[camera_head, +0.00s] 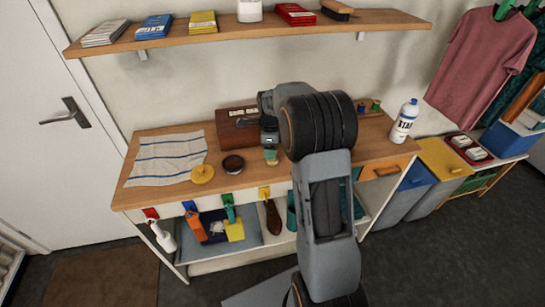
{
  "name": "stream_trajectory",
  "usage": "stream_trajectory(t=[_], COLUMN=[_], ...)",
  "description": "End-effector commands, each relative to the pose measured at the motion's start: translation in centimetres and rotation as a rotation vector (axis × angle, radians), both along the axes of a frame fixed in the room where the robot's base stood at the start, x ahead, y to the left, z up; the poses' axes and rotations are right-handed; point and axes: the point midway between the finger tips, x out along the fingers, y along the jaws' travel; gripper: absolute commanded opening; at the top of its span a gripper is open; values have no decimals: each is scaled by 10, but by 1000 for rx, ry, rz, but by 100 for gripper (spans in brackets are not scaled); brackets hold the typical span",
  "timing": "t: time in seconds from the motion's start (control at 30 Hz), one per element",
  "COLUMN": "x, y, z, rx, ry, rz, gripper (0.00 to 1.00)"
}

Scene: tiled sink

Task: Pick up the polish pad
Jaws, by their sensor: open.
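A round yellow disc (203,173), which looks like the polish pad, lies on the wooden worktop at the front edge of the striped cloth. My gripper (270,147) points down above the worktop, to the right of the yellow disc and apart from it. It is open, though its fingers are small and hard to make out. A small green and tan object (271,158) shows right below it; I cannot tell whether they touch.
A dark round tin (232,164) lies between the disc and my gripper. A wooden box (238,128) stands behind. The striped cloth (166,159) covers the worktop's left. A white bottle (404,121) stands at right. A loaded shelf (250,26) runs above.

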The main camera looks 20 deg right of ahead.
Motion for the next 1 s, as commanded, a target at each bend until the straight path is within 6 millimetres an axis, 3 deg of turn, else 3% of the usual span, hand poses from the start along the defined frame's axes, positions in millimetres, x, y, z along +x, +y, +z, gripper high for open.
stream_trajectory(t=[0.23, 0.57, 1.0], x=[-1, -1, -1], y=[-1, -1, -1], z=[-30, -36, -36], rx=[0, 0, 0], ry=[2, 0, 0], rz=[0, 0, 0], gripper=[58, 58, 19])
